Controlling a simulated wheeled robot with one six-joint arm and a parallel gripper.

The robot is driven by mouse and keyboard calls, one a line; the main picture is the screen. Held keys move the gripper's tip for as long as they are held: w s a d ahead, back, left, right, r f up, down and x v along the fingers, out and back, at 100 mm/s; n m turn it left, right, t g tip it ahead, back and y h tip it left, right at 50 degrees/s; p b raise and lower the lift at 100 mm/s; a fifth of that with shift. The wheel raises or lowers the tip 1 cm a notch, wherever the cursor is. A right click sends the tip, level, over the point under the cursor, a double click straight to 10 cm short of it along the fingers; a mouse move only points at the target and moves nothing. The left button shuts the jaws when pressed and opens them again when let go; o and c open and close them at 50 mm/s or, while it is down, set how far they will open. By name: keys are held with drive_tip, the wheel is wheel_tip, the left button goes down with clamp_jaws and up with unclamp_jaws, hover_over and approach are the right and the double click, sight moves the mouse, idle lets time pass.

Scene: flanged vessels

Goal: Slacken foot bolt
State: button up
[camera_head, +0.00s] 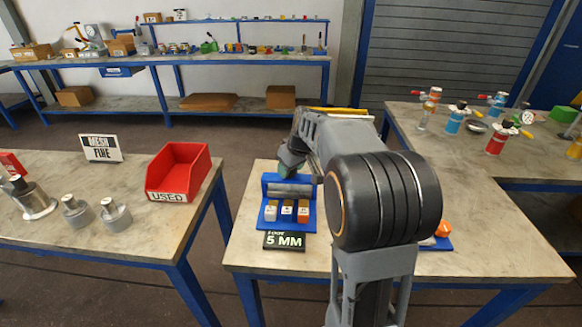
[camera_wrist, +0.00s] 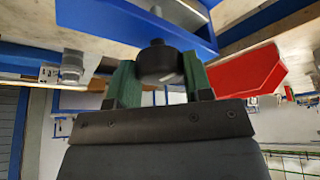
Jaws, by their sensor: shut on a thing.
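My gripper (camera_wrist: 158,80) has green fingers on either side of a dark round piece (camera_wrist: 160,63) and is shut on it. I cannot tell whether the piece is a bolt head or a tool's end. A blue stand (camera_wrist: 145,25) is beyond it in the wrist view. In the head view the gripper (camera_head: 291,160) is at the back of the blue stand (camera_head: 268,219) on the middle table, partly hidden by my arm. The stand carries a grey bar (camera_head: 290,190) and several small blocks along its front. A dark sign (camera_head: 284,241) before it reads 5 MM. I cannot make out the foot bolt.
A red bin (camera_head: 178,172) marked USED and several metal vessels (camera_head: 116,216) are on the left table. Coloured valves (camera_head: 458,117) stand at the back right. An orange item (camera_head: 443,229) lies right of my arm. The middle table's front right is clear.

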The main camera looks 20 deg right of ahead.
drive_tip(key=o, duration=0.9)
drive_tip(key=shift+r, duration=0.1)
drive_tip(key=p+v, duration=0.1)
drive_tip(key=v, duration=1.2)
drive_tip(key=shift+s+r, duration=0.25)
